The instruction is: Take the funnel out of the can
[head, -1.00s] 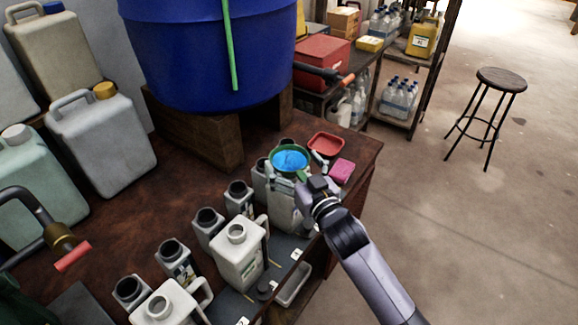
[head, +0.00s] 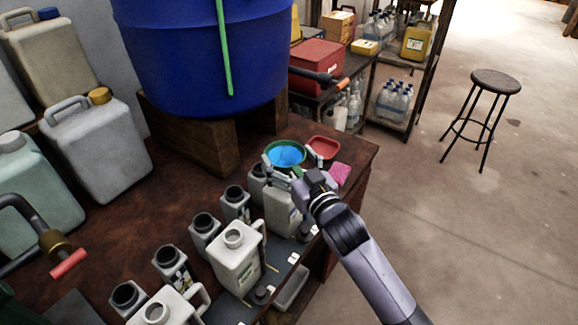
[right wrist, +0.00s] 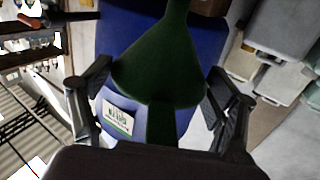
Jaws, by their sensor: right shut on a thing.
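The funnel (head: 285,155) has a green rim and a blue inside in the head view. It is above the mouth of a pale grey can (head: 278,210), whose opening is hidden behind the funnel and my gripper. My right gripper (head: 291,173) is shut on the funnel at its near side. In the right wrist view the dark green cone of the funnel (right wrist: 160,75) lies between the fingers, with its spout running out at the top edge. The spout's end is out of frame, so I cannot tell whether it is clear of the can. My left gripper is not in view.
Several grey cans, including a large one (head: 235,258), stand close on the left. A red tray (head: 323,147) and a pink sponge (head: 340,173) lie just behind the gripper. A blue vat (head: 200,60) stands behind on wooden blocks. Open floor lies to the right.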

